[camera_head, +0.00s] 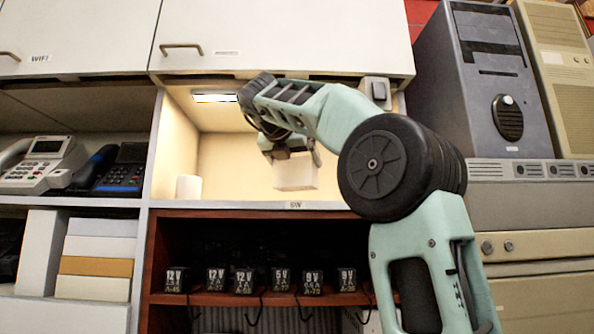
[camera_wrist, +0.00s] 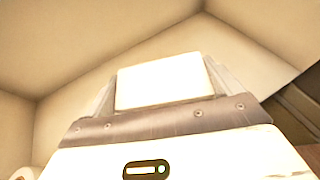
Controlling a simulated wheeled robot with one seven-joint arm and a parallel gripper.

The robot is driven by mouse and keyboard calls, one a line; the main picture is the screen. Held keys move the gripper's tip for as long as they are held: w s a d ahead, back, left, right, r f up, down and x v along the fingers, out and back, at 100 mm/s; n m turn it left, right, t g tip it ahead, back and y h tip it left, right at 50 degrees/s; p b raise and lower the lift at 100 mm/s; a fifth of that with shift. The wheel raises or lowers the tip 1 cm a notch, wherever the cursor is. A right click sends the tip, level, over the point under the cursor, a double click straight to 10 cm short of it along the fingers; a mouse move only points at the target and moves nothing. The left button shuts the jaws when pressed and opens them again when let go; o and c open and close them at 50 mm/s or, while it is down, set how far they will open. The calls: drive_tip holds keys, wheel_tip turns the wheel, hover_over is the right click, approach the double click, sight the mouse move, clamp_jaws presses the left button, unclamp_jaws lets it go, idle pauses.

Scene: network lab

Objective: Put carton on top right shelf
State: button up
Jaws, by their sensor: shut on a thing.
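My gripper (camera_head: 291,153) is shut on a white carton (camera_head: 296,174) in the head view, inside the lit upper right shelf compartment (camera_head: 225,150). The carton hangs below the fingers, and its bottom appears a little above the shelf board (camera_head: 245,205); I cannot tell for sure if it touches. In the wrist view the carton (camera_wrist: 160,80) shows as a bright pale block between the fingers, beyond the gripper body. The compartment's walls lie behind it.
Desk phones (camera_head: 40,165) fill the shelf to the left. Power adapters (camera_head: 243,279) line the shelf below. White cabinet doors (camera_head: 280,38) are above, and a computer tower (camera_head: 480,80) stands at right.

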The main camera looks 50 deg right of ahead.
sight(297, 190)
drive_tip(key=shift+w+d+f+p, duration=0.1)
drive_tip(key=shift+d+f+p, duration=0.05)
drive_tip(key=shift+d+f, duration=0.3)
drive_tip(key=shift+w+d+f+p, duration=0.1)
drive_tip(key=shift+d+f+p, duration=0.1)
drive_tip(key=shift+f, duration=1.15)
drive_tip(key=shift+f, duration=0.15)
drive_tip(key=o, duration=0.8)
